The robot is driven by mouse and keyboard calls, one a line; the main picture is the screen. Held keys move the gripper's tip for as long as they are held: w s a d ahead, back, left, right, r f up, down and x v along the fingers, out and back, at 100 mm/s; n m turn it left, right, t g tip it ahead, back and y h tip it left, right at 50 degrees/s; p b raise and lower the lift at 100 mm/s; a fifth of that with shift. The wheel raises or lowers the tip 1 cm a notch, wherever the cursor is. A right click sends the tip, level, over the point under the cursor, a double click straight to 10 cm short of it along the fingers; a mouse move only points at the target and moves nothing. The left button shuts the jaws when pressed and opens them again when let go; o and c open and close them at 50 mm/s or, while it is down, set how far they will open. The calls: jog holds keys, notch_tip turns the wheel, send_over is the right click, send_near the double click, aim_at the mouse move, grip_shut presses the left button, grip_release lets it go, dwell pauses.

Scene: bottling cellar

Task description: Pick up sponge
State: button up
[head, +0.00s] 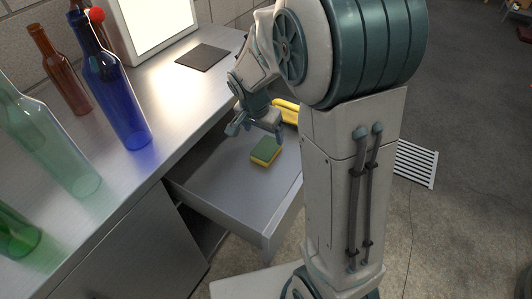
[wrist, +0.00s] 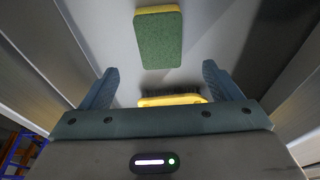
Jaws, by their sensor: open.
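The sponge (head: 265,151), green on top with a yellow layer below, lies flat in the open grey drawer (head: 222,196). In the wrist view the sponge (wrist: 158,40) shows whole at the top middle, beyond the fingertips. My gripper (head: 256,131) is open and empty, above the drawer and apart from the sponge. In the wrist view my gripper (wrist: 160,70) has its two fingers spread wide, with the drawer floor between them.
A yellow brush (wrist: 172,99) with dark bristles lies between the fingers in the wrist view, partly hidden by my gripper. Drawer walls flank it. On the counter stand a blue bottle (head: 117,95), a brown bottle (head: 61,73), green bottles (head: 52,150) and a dark mat (head: 203,57).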

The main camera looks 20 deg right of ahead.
aim_at(266, 148)
jog(key=x, duration=0.3)
jog(key=shift+f+b, duration=0.3)
jog(key=shift+f, duration=0.05)
jog(key=shift+b+x, duration=0.7)
jog(key=shift+x, duration=2.05)
jog(key=shift+s+a, duration=0.15)
jog(key=shift+a, duration=0.05)
jog(key=c, duration=1.1)
